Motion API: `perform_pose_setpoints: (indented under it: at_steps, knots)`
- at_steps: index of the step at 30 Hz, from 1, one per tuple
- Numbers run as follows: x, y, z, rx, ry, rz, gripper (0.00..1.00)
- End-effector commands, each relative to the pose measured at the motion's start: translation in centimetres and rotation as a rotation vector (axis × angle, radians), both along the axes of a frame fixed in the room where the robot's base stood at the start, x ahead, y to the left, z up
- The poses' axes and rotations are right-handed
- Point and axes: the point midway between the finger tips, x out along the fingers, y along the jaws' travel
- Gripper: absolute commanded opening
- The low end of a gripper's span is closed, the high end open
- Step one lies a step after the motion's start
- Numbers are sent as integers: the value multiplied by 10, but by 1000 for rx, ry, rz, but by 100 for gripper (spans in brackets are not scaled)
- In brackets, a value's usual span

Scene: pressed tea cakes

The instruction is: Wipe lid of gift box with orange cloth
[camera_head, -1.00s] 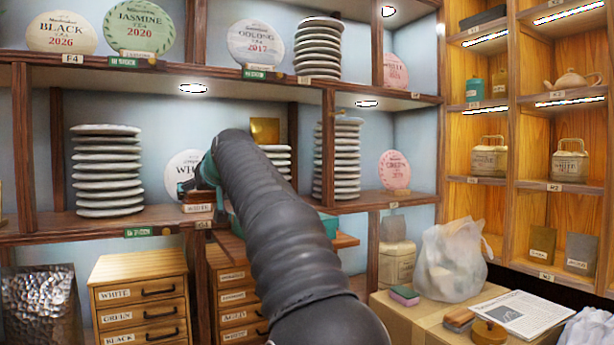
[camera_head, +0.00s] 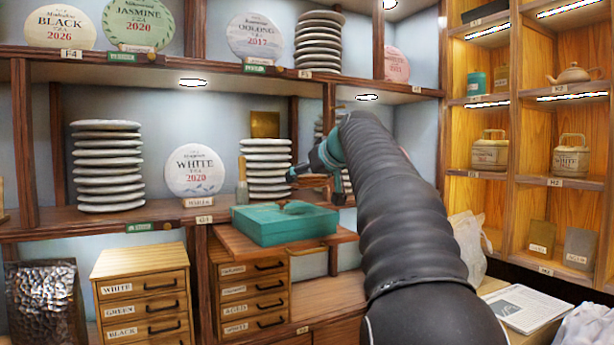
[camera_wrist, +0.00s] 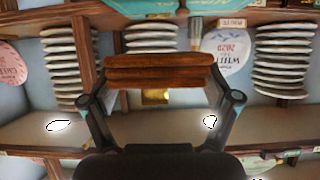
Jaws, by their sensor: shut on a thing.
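The teal gift box (camera_head: 262,226), lid on, stands on a pull-out wooden board below the middle shelf. A small brownish-teal lump (camera_head: 293,208) lies on its lid; I cannot tell what it is. My gripper (camera_head: 300,173) is above and right of the box's lid, in front of stacked tea cakes. I cannot tell for certain that this is the orange cloth. Part of the box shows at the top of the inverted wrist view (camera_wrist: 145,8).
A white tea cake disc (camera_head: 196,171) and several stacked cakes (camera_head: 107,165) stand on the shelf behind. Drawer cabinets (camera_head: 140,290) stand below. A plastic bag (camera_head: 467,240) and newspaper (camera_head: 525,306) are right.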

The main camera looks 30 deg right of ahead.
Motion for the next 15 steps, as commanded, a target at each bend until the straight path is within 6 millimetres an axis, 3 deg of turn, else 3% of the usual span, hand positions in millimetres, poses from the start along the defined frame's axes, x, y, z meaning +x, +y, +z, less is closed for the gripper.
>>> perform_pose_setpoints:
  at_steps: [15]
  knots:
    - [0,0,-49,0,0,0,64]
